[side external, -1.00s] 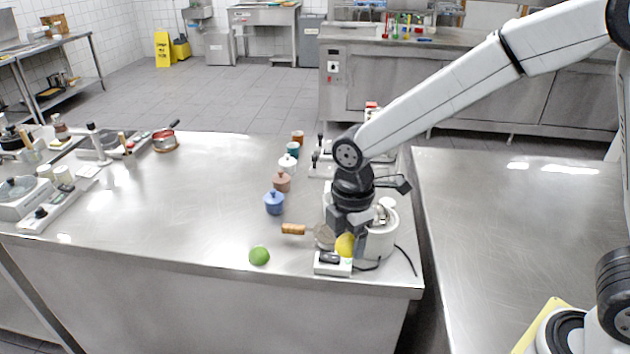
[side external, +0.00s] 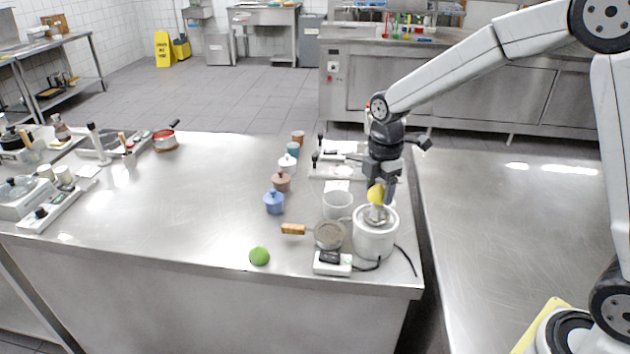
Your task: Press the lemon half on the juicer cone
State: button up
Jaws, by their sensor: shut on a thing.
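The yellow lemon half (side external: 376,194) is between the fingers of my gripper (side external: 378,190), which is shut on it. The juicer (side external: 374,240) is a white round body with a metal top and cone (side external: 376,214), near the front right corner of the steel table. My gripper points down and holds the lemon right above the cone. I cannot tell whether the lemon touches the cone. The lemon's cut face is hidden from this side.
A green lime (side external: 259,256) lies farther left. A black cord (side external: 405,259) runs by the table edge. Small lidded pots (side external: 274,202) stand in a row.

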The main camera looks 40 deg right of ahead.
aim_at(377, 214)
jog(key=shift+d+f, duration=0.15)
jog(key=shift+f, duration=0.05)
jog(key=shift+f, duration=1.85)
jog(key=shift+f, duration=0.45)
dwell(1.2)
jog(key=shift+r, duration=3.05)
